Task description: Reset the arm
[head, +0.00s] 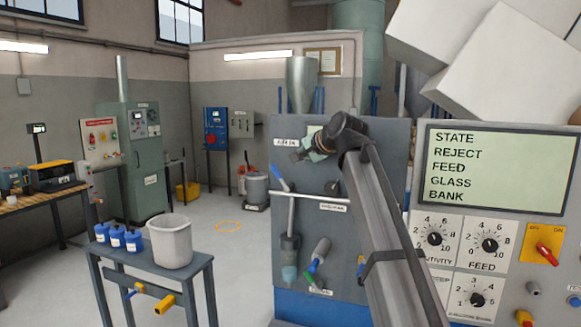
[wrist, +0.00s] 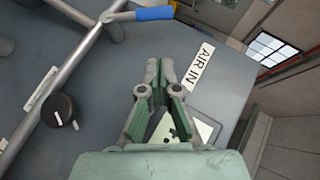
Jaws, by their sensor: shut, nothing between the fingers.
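My gripper (head: 302,154) is at the upper part of the grey-blue machine panel (head: 385,150) in the head view, beside the AIR IN label. In the wrist view my gripper (wrist: 161,70) has its green-grey fingers together with nothing held. The AIR IN label (wrist: 201,64) is just right of the fingertips there. A blue-handled valve (wrist: 154,14) is beyond them, and a black knob (wrist: 60,110) is at left. Whether the fingertips touch the panel cannot be told. My arm hides part of the panel in the head view.
A control panel with a STATE screen (head: 505,165) and dials stands close at right. A small table (head: 185,268) at lower left bears a grey bucket (head: 170,242) and blue bottles (head: 117,236). Pipes and a green-handled valve (head: 318,255) project from the machine. The floor between is open.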

